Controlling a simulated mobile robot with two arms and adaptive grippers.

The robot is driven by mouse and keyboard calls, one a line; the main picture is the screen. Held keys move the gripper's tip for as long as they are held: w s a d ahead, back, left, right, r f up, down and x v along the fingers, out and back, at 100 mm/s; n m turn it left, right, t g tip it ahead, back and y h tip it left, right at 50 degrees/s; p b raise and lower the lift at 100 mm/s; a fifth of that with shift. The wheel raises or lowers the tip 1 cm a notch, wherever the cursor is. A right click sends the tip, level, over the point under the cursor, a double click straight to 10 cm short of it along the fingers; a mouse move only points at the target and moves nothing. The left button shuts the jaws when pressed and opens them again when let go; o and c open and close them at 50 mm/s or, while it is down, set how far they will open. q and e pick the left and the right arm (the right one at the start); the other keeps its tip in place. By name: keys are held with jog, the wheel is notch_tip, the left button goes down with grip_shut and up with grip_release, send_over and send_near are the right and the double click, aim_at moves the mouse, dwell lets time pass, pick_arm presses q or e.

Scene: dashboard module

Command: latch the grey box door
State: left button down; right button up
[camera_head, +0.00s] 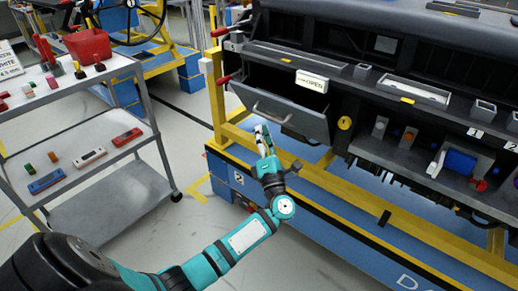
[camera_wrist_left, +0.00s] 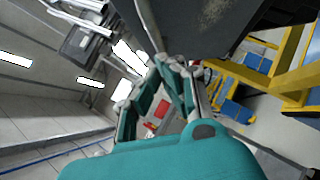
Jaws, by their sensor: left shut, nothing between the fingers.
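The grey box door (camera_head: 285,112) is a flat grey panel with a bar handle, on the left part of the dashboard module. It hangs tilted outward below the box opening, so it stands open. My left gripper (camera_head: 262,130) is shut and empty, just below the door's lower left part and pointing up. I cannot tell whether it touches the door. In the left wrist view, the left gripper's fingers (camera_wrist_left: 165,65) come together near a dark grey panel (camera_wrist_left: 205,22), which seems to be the door. My right gripper is in neither view.
A white "OPEN" label (camera_head: 312,81) sits above the door. Red-handled clamps stand at the module's left end. A yellow frame (camera_head: 350,195) runs under the module. A grey cart (camera_head: 85,130) with tools stands at left, with free floor between.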

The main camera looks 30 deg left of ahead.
aim_at(276, 103)
pick_arm(q)
jog(key=shift+w+r, duration=0.5)
jog(key=shift+w, duration=0.05)
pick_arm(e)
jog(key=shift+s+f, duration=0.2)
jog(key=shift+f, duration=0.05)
pick_arm(q)
jog(key=shift+r, duration=0.1)
